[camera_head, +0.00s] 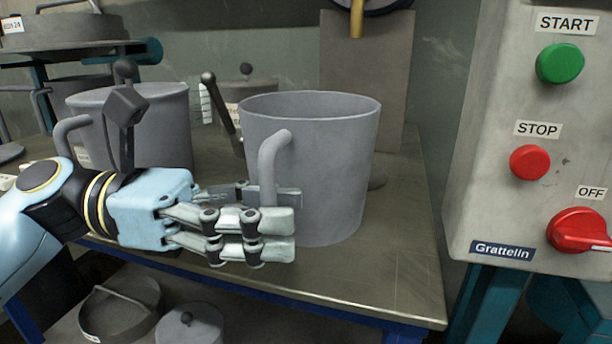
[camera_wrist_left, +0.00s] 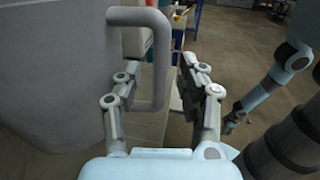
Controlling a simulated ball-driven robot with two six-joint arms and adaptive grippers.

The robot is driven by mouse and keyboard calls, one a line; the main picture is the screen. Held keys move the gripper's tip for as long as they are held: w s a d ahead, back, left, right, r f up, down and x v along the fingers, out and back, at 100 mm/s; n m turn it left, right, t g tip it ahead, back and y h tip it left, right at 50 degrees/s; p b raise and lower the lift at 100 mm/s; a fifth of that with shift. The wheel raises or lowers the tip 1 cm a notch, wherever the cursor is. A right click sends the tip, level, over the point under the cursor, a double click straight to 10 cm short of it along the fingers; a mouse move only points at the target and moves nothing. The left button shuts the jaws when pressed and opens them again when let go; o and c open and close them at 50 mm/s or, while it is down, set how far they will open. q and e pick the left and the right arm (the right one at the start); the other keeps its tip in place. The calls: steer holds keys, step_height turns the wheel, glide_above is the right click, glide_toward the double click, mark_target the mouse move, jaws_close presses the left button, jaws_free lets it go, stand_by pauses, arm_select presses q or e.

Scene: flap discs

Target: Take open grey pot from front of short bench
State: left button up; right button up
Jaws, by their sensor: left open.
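The open grey pot (camera_head: 335,150) stands upright at the front of the bench top (camera_head: 390,260), its rim uncovered and its loop handle (camera_head: 268,160) facing left. In the left wrist view the pot wall (camera_wrist_left: 55,70) fills the left side. My left gripper (camera_head: 283,215) is open at the lower part of the handle. In the wrist view the handle (camera_wrist_left: 160,60) lies between the parted fingers of my left gripper (camera_wrist_left: 160,72), nearer the pot-side finger. My right gripper (camera_wrist_left: 236,118) shows small and dark in the wrist view; its jaws are unclear.
Another grey pot (camera_head: 155,125) stands behind my left wrist. A lidded pot (camera_head: 245,95) is farther back. A control box (camera_head: 475,190) with buttons stands at the right. Round pans (camera_head: 118,305) sit below the bench. The bench's front right corner is clear.

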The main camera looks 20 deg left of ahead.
arm_select(q)
jaws_close()
stand_by(0.7)
